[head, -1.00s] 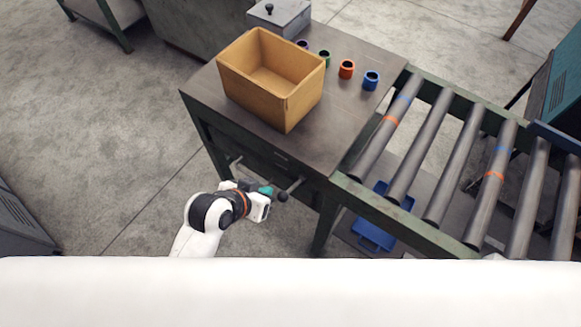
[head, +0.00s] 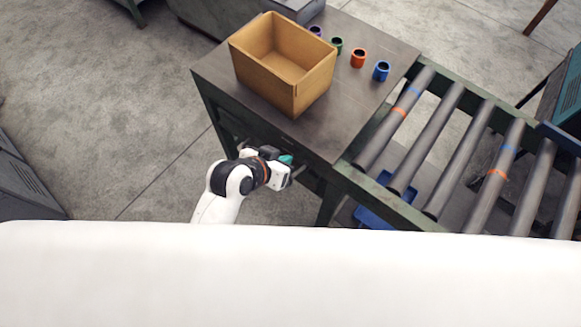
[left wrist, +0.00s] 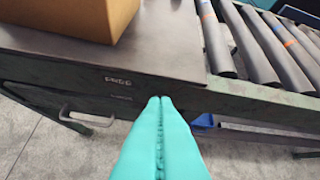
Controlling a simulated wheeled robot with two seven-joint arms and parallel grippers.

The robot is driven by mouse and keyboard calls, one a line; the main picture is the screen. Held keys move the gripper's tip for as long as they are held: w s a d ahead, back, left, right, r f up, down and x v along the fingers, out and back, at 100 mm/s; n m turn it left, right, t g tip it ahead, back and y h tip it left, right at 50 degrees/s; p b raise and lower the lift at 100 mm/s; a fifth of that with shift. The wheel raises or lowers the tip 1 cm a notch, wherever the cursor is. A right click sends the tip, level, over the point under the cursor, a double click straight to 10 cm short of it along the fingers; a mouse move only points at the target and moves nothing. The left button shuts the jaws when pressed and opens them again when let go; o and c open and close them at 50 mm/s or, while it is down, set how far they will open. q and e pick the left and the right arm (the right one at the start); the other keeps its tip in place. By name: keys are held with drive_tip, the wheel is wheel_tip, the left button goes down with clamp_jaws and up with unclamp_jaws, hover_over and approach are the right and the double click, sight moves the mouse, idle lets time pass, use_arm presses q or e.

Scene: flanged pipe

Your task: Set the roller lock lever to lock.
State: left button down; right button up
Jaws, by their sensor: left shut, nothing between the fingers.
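My left gripper (head: 287,160) with teal fingers is shut and empty. It is at the front side of the dark bench, just below the top's edge. In the left wrist view its fingers (left wrist: 160,105) are together and point at the bench front, to the right of a metal loop handle. A short grey rod (head: 298,172), perhaps part of the lock lever, shows beside the gripper in the head view. I cannot make out the lever's knob or its setting; the gripper may hide it. A small pale marking (left wrist: 118,79) sits on the bench front. My right gripper is out of view.
A tan open box (head: 283,95) stands on the bench top (head: 345,40). The roller conveyor (head: 440,150) joins the bench at the right. A blue crate (head: 375,215) is below it.

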sight(297, 173)
use_arm(q)
drive_tip(key=f, duration=0.2)
drive_tip(key=d+f+p, duration=0.1)
drive_tip(key=f, duration=0.3)
drive_tip(key=shift+w+d+f+p, duration=0.2)
drive_tip(key=shift+w+d+p, duration=0.05)
drive_tip(key=shift+d+p, duration=0.1)
drive_tip(key=shift+f, duration=0.1)
